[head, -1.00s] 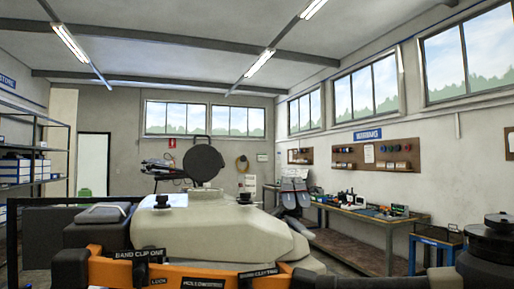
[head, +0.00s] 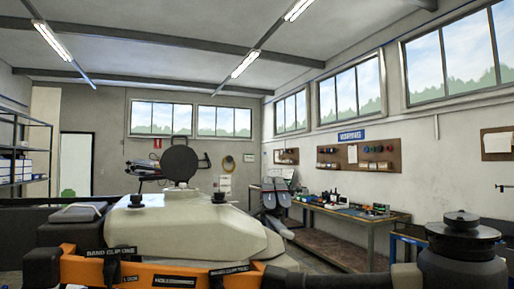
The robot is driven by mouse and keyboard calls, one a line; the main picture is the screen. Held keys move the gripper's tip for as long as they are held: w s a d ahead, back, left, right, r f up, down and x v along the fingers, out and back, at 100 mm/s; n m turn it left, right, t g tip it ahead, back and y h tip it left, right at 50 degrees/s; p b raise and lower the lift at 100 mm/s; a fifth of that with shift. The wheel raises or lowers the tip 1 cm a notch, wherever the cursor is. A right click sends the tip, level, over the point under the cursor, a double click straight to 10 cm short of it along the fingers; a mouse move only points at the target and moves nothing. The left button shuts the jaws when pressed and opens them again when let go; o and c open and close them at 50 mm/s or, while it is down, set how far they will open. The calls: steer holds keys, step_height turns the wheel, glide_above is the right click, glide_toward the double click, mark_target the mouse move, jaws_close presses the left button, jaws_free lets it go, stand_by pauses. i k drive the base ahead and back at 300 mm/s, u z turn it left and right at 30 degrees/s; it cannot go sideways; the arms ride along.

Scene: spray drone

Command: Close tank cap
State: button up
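The tank cap (head: 181,163) is a round black lid standing upright, open, above the top of the white tank (head: 205,232) in the head view. The tank's filling opening is not clearly seen from this low angle. The tank sits in the drone body, behind an orange front frame (head: 165,276) with black clips. Two small black knobs stand on the tank top, one left (head: 136,201) and one right (head: 219,197). My gripper is not in the head view.
A black round motor-like part (head: 462,250) stands close at the lower right. A workbench (head: 335,222) with tools runs along the right wall, and shelves (head: 22,150) stand at the left. Pegboards hang on the right wall. The space above the tank is clear around the cap.

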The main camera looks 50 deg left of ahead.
mark_target(179, 163)
steer(key=z, duration=0.7)
steer(key=k, duration=1.6)
steer(key=u, duration=2.15)
steer(key=i, duration=0.3)
steer(key=z, duration=0.05)
